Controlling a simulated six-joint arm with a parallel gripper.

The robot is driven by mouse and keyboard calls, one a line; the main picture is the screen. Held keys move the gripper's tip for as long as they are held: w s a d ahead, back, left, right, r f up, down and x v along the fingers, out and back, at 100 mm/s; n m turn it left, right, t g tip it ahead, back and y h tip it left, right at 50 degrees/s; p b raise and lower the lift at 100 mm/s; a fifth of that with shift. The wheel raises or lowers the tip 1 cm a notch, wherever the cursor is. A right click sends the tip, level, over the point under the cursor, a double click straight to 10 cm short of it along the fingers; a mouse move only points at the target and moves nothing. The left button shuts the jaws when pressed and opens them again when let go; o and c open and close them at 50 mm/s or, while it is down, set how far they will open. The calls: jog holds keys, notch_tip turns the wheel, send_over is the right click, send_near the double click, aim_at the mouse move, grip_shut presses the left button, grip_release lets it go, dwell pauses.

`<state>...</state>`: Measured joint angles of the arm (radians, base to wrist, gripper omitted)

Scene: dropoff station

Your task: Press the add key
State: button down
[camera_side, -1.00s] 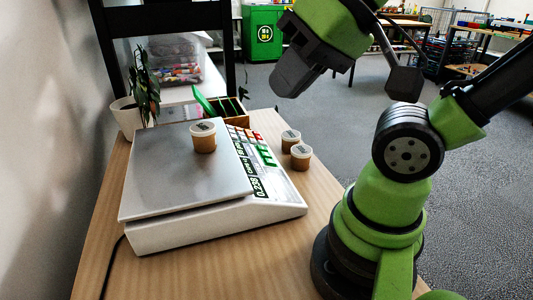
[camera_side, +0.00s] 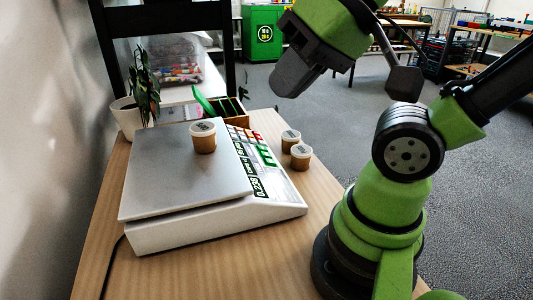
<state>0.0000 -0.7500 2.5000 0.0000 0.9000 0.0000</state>
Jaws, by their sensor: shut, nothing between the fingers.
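A white scale (camera_side: 150,236) with a grey metal plate stands on the wooden table. Its sloped panel on the right side carries green displays (camera_side: 248,167) and a keypad (camera_side: 262,150) with green, red and white keys. I cannot read which key is the add key. A brown jar with a white lid (camera_side: 203,138) stands upright on the plate. My gripper (camera_side: 288,80) hangs above and to the right of the scale, apart from it, with its dark fingers together and nothing in them.
Two more lidded jars, (camera_side: 290,141) and (camera_side: 301,157), stand on the table right of the keypad. Behind the scale are a potted plant (camera_side: 145,93), a wooden box with green dividers (camera_side: 236,118) and a clear bin (camera_side: 178,62).

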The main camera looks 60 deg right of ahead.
dwell(0.7)
jog(key=m+t+h, duration=0.1)
jog(key=m+h, duration=0.6)
jog(key=m, duration=0.4)
send_over(266, 155)
jog(key=s, duration=0.3)
notch_tip(266, 155, down, 10)
jog(key=s+d+f+m+t+y, duration=0.1)
jog(key=d+f+m, duration=0.3)
jog(key=f, duration=0.3)
jog(key=shift+d+t+y, duration=0.3)
jog(key=shift+d+t, duration=0.1)
jog(key=shift+w+a+f, duration=0.45)
jog(key=shift+f, duration=0.9)
jog(key=shift+w+a+f, duration=0.4)
jog(key=shift+f, duration=0.9)
jog(key=shift+w+a+f, duration=0.45)
jog(key=shift+f, duration=0.9)
